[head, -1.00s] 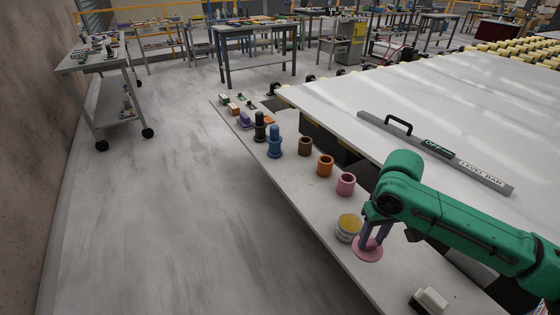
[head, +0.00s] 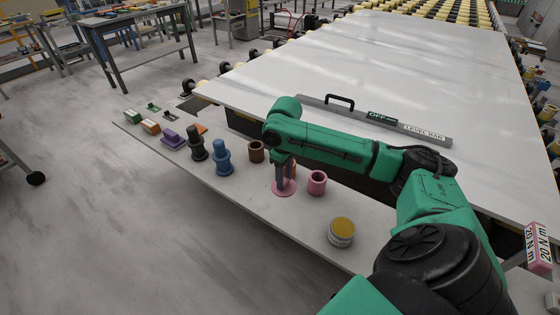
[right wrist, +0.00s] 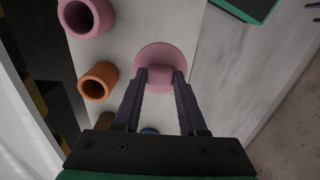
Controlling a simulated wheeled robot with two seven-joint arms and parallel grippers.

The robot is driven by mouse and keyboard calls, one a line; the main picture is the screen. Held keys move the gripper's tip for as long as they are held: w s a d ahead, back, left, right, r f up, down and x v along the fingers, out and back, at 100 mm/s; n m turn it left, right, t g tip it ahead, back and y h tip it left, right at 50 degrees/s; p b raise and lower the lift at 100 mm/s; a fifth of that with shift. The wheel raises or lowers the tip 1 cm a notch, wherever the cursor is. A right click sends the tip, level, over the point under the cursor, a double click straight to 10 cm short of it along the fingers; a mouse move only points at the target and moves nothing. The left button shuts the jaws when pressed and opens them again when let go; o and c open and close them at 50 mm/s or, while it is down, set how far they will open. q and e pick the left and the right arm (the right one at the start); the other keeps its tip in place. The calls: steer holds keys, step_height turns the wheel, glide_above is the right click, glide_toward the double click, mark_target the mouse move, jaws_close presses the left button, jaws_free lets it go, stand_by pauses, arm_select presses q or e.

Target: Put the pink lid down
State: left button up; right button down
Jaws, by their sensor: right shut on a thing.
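The pink lid (head: 284,190) is a flat round disc with a knob on top. My right gripper (head: 285,176) points down, shut on the knob; in the right wrist view both fingers (right wrist: 160,82) clasp the knob of the lid (right wrist: 153,53). The lid is level, over the narrow white ledge, left of the pink cup (head: 317,183). I cannot tell whether it touches the ledge. The round tin (head: 341,233) with a yellow top face stands without the lid, nearer the front right. My left gripper is not in view.
An orange cup (right wrist: 98,82) stands close to the lid. A brown cup (head: 256,152), a blue bottle-like piece (head: 222,160) and a black one (head: 196,144) stand farther left. The ledge (head: 250,196) is bare toward its front edge. A level bar (head: 385,120) lies on the slab.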

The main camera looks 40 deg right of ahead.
step_height(320, 180, down, 9)
steer(key=shift+w+a+r, duration=0.1)
steer(key=shift+a+r, duration=0.05)
steer(key=shift+r, duration=0.05)
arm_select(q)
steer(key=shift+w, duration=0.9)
arm_select(e)
steer(key=shift+w+f, duration=0.15)
steer(key=shift+f, duration=0.25)
steer(key=shift+f, duration=0.1)
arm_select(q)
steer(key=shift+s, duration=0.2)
arm_select(e)
steer(key=shift+c, duration=2.3)
jaws_free()
step_height(320, 180, up, 12)
steer(key=shift+r, duration=0.2)
steer(key=shift+f, duration=0.1)
